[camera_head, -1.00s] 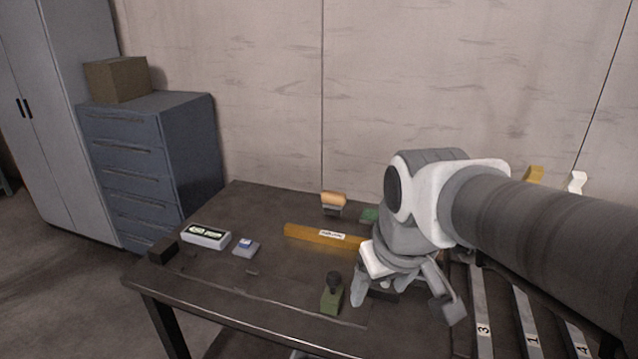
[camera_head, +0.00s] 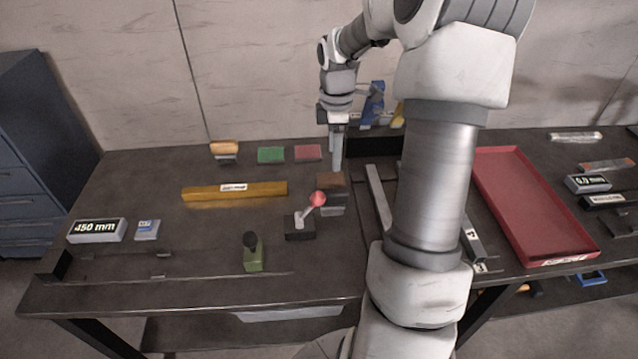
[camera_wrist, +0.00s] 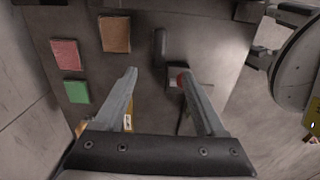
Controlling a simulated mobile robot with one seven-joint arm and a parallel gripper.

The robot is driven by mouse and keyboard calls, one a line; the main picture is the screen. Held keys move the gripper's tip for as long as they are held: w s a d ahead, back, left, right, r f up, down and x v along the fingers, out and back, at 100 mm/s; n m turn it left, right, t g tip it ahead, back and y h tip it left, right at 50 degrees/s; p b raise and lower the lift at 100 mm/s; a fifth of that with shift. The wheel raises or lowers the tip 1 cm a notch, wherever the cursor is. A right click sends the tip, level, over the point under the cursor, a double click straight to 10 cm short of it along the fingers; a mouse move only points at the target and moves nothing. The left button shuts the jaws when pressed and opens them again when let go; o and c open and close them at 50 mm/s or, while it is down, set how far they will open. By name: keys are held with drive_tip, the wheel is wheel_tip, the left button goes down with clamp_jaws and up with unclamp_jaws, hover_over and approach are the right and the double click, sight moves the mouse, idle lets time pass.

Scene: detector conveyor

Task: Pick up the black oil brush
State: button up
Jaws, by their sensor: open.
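I cannot pick out the black oil brush with certainty. A dark upright holder (camera_head: 372,142) stands at the table's back, with blue (camera_head: 374,103) and yellow (camera_head: 398,115) pieces at it; my arm hides part of this area.
A red-knobbed lever (camera_head: 317,198), a green block with black knob (camera_head: 252,256), a yellow bar (camera_head: 235,190), and green (camera_head: 271,155) and red (camera_head: 308,152) pads lie left and front. A red tray (camera_head: 535,205) is at right.

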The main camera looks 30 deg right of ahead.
sight(333, 201)
wheel_tip(333, 201, down, 18)
drive_tip(key=shift+r+b, duration=0.25)
drive_tip(key=shift+b, duration=0.7)
drive_tip(key=shift+r, duration=0.1)
clamp_jaws()
